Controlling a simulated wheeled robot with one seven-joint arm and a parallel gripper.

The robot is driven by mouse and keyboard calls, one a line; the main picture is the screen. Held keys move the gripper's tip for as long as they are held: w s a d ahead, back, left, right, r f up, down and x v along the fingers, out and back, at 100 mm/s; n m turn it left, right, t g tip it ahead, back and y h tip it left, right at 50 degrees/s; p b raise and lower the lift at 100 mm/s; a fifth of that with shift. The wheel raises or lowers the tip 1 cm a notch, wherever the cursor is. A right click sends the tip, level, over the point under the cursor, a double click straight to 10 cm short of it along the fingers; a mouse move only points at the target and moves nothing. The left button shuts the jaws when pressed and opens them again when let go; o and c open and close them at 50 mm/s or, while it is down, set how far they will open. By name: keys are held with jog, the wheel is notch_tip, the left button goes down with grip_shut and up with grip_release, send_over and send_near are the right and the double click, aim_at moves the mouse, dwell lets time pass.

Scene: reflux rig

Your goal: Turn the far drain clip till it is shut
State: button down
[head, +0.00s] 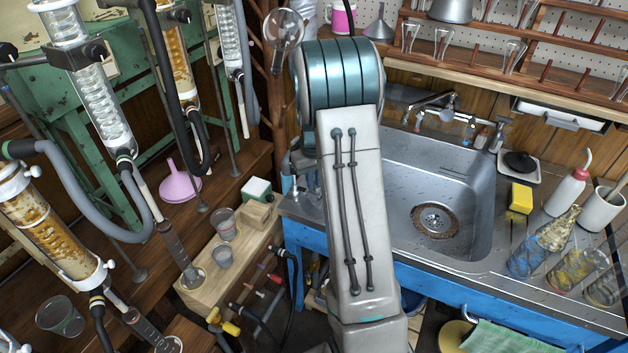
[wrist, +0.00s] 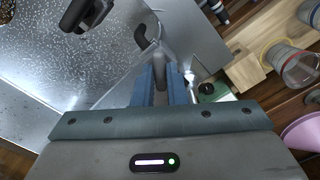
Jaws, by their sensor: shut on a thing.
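In the wrist view my gripper (wrist: 161,84) has its two blue-grey fingers shut on a narrow grey part (wrist: 160,74), mostly hidden between them. A curved dark grey piece (wrist: 146,37) stands just beyond the fingertips. I cannot tell for sure whether the grey part is the far drain clip, or how far it is turned. In the head view my arm hides the fingers, and no drain clip can be made out for certain.
A metal sink (head: 440,205) lies right of my arm. Glass condensers with grey hoses stand at the left. Beakers (head: 224,223) and a green-and-white box (head: 257,190) rest on a wooden bench.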

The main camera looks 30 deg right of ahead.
jog(key=shift+m, duration=0.6)
jog(key=c, duration=1.5)
grip_release()
jog(key=shift+o, duration=0.2)
notch_tip(320, 180, up, 14)
jog(key=shift+p, duration=0.3)
jog(key=shift+a+f, duration=0.1)
